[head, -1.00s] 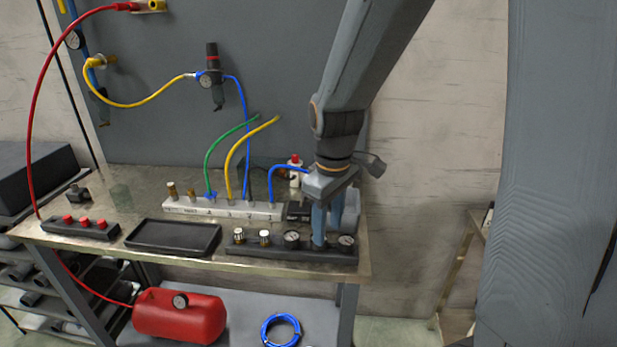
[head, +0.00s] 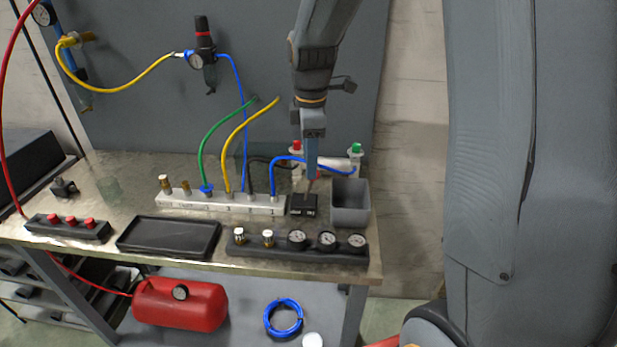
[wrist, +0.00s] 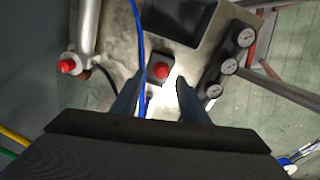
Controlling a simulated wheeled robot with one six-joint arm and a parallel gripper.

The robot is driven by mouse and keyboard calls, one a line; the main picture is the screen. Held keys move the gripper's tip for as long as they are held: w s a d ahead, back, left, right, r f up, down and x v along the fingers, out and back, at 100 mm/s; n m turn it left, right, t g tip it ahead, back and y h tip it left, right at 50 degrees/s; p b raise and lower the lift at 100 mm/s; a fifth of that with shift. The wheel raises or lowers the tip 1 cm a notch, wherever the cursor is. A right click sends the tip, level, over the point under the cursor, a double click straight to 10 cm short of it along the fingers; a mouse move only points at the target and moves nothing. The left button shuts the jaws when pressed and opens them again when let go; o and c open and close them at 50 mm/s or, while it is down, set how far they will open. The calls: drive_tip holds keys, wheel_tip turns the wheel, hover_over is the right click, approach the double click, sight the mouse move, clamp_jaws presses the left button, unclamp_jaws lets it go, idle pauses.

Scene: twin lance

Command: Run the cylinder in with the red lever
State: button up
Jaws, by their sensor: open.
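A small black block (head: 304,206) with white labels stands on the bench, right of the silver manifold. In the wrist view, a red knob (wrist: 160,71), seen from above, tops a dark block; it appears to be the red lever. My gripper (head: 311,177) points down just over the black block. In the wrist view my gripper (wrist: 155,88) is open, with the red knob between and just beyond its fingertips. I cannot tell whether they touch. The cylinder lies behind, partly hidden by my gripper, with a red-capped fitting (head: 296,147) and a green-capped fitting (head: 356,149) at its ends.
A grey bin (head: 350,203) stands close right of the block. A gauge rail (head: 285,249) runs along the front edge. The silver manifold (head: 222,204) with yellow, green and blue hoses is at left. A blue hose (wrist: 138,40) passes close to my left finger.

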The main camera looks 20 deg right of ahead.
sight(310, 186)
drive_tip(key=f+p, duration=0.1)
drive_tip(key=f, duration=0.4)
drive_tip(key=shift+d+f, duration=0.1)
drive_tip(key=shift+d, duration=0.1)
drive_tip(key=shift+w+f, duration=0.1)
drive_tip(key=shift+f, duration=0.65)
drive_tip(key=shift+a, duration=0.1)
clamp_jaws()
drive_tip(key=shift+w+d+r+p, duration=0.1)
drive_tip(key=shift+d+p, duration=0.15)
drive_tip(key=shift+p, duration=0.05)
